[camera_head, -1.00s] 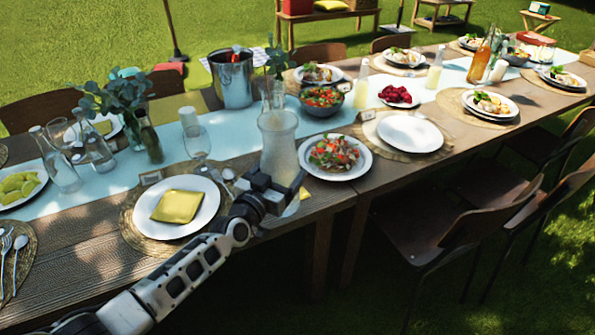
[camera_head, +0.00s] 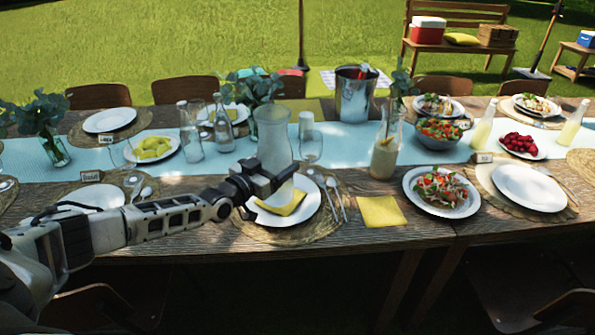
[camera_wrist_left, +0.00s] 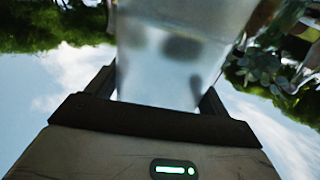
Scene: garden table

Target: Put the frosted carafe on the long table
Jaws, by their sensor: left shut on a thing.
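The frosted carafe (camera_head: 273,137) is a tall, pale, cloudy vessel, upright in the head view. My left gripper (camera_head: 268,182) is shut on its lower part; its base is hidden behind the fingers. It appears over a white plate with a folded yellow napkin (camera_head: 284,207); I cannot tell the gap beneath. In the left wrist view the carafe (camera_wrist_left: 175,60) sits between the two fingers of my left gripper (camera_wrist_left: 152,95). The long wooden table (camera_head: 330,238) runs across the head view. My right gripper is not in view.
A loose yellow napkin (camera_head: 381,211) lies right of the plate. A salad plate (camera_head: 420,203), a lemonade bottle (camera_head: 385,155), a wine glass (camera_head: 311,146) and a metal bucket (camera_head: 352,98) stand nearby. Some bare wood shows along the front edge.

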